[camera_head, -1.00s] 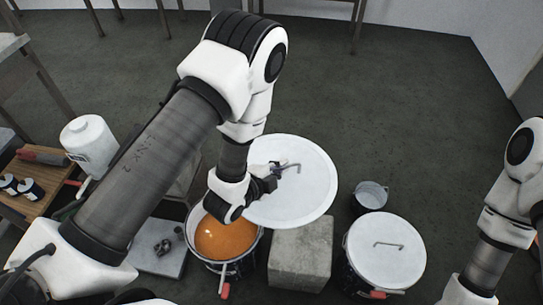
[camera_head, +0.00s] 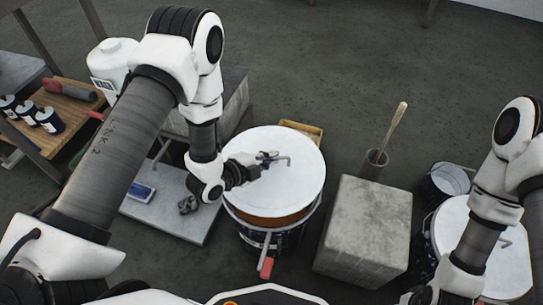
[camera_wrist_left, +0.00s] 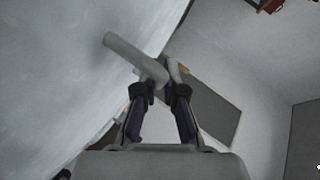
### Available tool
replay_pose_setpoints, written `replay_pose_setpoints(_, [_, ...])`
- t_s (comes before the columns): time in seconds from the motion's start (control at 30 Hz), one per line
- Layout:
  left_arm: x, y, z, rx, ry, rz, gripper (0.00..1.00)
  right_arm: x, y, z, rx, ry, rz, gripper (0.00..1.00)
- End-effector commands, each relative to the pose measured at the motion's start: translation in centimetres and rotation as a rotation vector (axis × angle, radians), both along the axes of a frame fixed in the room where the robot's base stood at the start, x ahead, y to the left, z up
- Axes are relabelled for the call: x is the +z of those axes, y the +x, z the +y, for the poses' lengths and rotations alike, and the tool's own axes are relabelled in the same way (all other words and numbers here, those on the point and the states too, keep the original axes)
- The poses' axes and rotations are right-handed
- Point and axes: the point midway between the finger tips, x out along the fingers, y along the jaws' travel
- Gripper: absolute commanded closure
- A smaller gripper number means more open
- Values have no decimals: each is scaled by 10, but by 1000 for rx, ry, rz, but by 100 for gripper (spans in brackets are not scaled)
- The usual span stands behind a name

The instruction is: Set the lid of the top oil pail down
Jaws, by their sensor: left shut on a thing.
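My left gripper (camera_head: 264,163) is shut on the handle of a large round white lid (camera_head: 290,185). In the left wrist view the two fingertips (camera_wrist_left: 160,88) close on the bar handle (camera_wrist_left: 130,52), and the lid (camera_wrist_left: 60,70) fills the left side. The lid is over a dark oil pail (camera_head: 288,236) and covers most of its mouth. A band of orange shows below the lid's near edge; I cannot tell whether the lid touches the rim. My right arm is at the right, with its gripper out of frame.
A grey stone block (camera_head: 366,232) stands right of the pail. Behind it is a dark cylinder (camera_head: 373,165) with a wooden stick. A second lidded pail (camera_head: 510,262) and a small metal bucket (camera_head: 450,180) are at the right. A grey slab (camera_head: 150,208) lies left.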

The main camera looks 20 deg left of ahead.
Motion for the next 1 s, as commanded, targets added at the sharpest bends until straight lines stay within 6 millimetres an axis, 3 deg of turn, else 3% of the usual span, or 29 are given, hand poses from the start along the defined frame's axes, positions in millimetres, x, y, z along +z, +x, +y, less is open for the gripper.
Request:
replay_pose_setpoints(0.5, [-61,0,0,0,0,-1,100,-57,0,0,1,0,0,60])
replay_pose_setpoints(1.0, [-64,0,0,0,0,-1,100,-58,0,0,1,0,0,60])
